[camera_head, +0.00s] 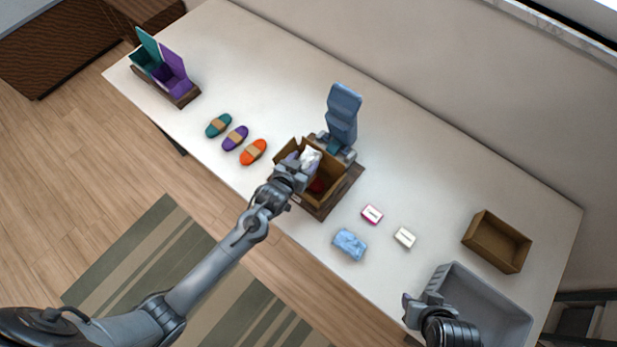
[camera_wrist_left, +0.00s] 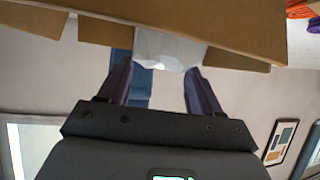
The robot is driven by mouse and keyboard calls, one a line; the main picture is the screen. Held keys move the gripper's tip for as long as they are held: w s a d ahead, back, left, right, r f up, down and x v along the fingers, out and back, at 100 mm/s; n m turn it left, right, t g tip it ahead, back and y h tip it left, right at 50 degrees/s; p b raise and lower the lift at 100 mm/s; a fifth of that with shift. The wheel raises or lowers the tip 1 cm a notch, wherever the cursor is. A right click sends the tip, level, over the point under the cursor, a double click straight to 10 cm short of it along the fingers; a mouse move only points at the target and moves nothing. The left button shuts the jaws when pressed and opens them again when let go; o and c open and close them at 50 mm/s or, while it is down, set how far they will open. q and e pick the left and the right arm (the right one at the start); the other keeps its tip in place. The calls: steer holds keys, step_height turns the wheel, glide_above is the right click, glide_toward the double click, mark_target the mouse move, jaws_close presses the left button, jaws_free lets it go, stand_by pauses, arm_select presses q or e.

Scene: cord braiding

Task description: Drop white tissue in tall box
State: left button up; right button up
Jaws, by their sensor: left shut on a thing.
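The tall brown cardboard box (camera_head: 330,171) stands open with flaps spread in the middle of the table. A dark red item (camera_head: 318,185) shows inside it. The white tissue (camera_head: 311,158) is at the box's opening. My left gripper (camera_head: 296,171) is shut on the tissue at the box's near left side. The left wrist view shows the tissue (camera_wrist_left: 168,48) between the two fingers, with a cardboard flap (camera_wrist_left: 228,28) close by. How far the tissue is inside the box is unclear. My right gripper (camera_head: 421,303) is by the grey bin at lower right; its jaws are unclear.
A blue upright device (camera_head: 342,115) stands behind the box. Teal, purple and orange cord bundles (camera_head: 235,138) lie to the left. A blue packet (camera_head: 350,244), pink-edged box (camera_head: 372,214) and white box (camera_head: 405,237) lie right. A brown tray (camera_head: 497,242) and grey bin (camera_head: 500,307) stand farther right.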

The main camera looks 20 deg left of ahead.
arm_select(q)
steer(key=o, duration=1.1)
steer(key=shift+s, duration=0.1)
steer(key=shift+v, duration=5.35)
